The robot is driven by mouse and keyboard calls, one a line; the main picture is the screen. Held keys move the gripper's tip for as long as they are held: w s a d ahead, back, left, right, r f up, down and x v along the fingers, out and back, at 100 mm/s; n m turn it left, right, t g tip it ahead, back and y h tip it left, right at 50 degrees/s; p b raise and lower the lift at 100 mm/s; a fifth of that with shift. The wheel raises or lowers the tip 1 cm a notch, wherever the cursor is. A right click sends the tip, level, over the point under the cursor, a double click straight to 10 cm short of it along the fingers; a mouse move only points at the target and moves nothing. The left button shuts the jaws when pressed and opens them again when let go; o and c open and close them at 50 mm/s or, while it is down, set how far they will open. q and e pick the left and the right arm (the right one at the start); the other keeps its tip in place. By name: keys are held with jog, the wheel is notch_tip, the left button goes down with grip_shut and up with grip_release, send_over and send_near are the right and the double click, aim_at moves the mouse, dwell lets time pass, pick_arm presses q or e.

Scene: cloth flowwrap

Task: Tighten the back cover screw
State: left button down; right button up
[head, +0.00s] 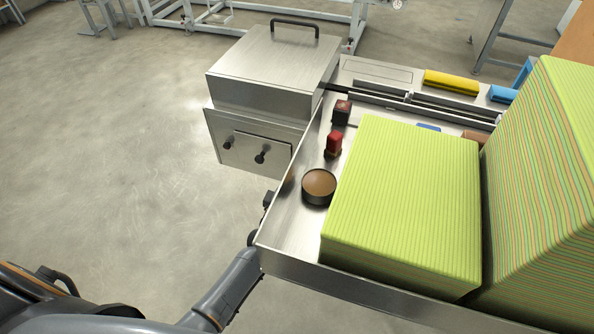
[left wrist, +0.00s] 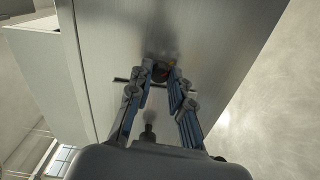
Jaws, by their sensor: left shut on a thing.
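In the left wrist view, my left gripper (left wrist: 162,80) has its two blue-padded fingers drawn together at a flat grey metal panel (left wrist: 200,35). They are shut on a small dark, reddish-brown knob, taken as the back cover screw (left wrist: 160,70); its details are blurred and shaded. In the head view, my left arm reaches up from the lower left to the left edge of the steel tray (head: 300,230), and its fingertips are hidden there. A steel machine housing (head: 275,60) has a front panel with two black knobs (head: 260,157). My right gripper is not seen.
On the tray are a round brown-topped tin (head: 319,186), a red-topped item (head: 333,145), a dark red block (head: 341,112) and a tall green cloth stack (head: 405,200). A striped stack (head: 550,180) stands right. The floor (head: 110,130) at left is clear.

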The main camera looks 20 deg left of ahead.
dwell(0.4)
pick_arm(q)
jog(key=c, duration=1.2)
grip_release()
jog(key=s, duration=1.2)
jog(key=shift+a, duration=0.15)
